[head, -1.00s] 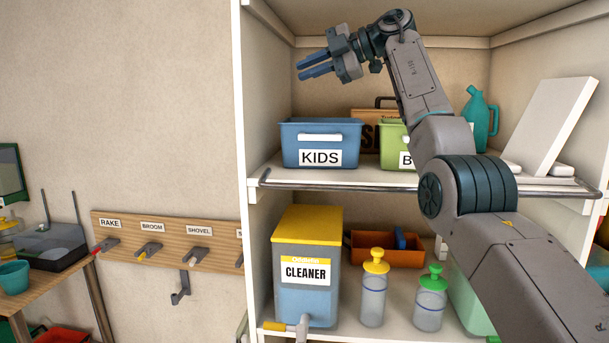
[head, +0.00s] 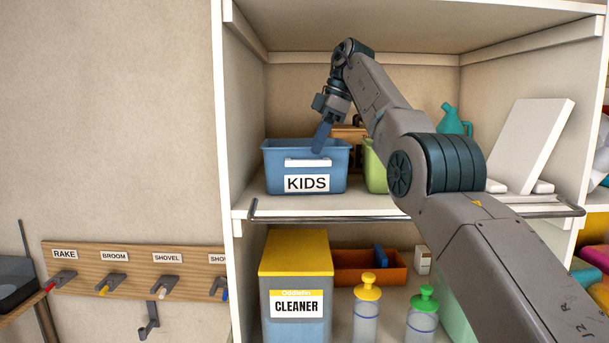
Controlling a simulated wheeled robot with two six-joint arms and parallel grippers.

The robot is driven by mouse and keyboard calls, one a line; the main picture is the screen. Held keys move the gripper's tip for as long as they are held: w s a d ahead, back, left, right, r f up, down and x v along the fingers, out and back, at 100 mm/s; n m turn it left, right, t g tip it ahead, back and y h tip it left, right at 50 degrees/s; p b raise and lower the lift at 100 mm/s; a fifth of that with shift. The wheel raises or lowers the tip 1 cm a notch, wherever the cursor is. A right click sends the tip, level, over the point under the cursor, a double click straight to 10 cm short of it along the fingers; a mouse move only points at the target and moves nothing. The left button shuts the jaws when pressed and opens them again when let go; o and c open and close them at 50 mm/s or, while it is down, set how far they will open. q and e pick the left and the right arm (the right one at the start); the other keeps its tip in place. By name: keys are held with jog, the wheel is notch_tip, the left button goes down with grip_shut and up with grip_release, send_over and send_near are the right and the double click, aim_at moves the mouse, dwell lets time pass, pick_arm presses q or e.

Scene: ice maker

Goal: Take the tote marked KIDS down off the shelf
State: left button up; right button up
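The blue KIDS tote (head: 272,165) sits upright on the upper shelf board (head: 300,207), near the left wall of the cabinet. It has a white front handle (head: 307,162) above the KIDS label. My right gripper (head: 319,150) points downward at the tote's front rim, just above the handle. Its fingers line up in this view, so I cannot tell how far apart they are, or whether they touch the rim. My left gripper is not in view.
A green tote (head: 374,170) stands right of the KIDS tote, partly hidden by my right arm. A metal rail (head: 330,217) runs along the shelf's front edge. A white board (head: 530,145) leans at the right. The CLEANER container (head: 296,265) stands below.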

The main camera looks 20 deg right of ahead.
aim_at(305, 177)
jog(key=b+x, duration=0.1)
jog(key=x, duration=0.1)
jog(key=b+x, duration=0.1)
jog(key=a+x, duration=0.1)
jog(key=x, duration=0.1)
jog(key=shift+w+a+b, duration=0.15)
jog(key=shift+w+b, duration=0.2)
jog(key=shift+b, duration=0.05)
jog(key=shift+d, duration=0.3)
jog(key=shift+c, duration=0.2)
jog(key=shift+s, duration=0.1)
grip_shut()
jog(key=shift+a+r, duration=0.1)
jog(key=shift+r, duration=0.05)
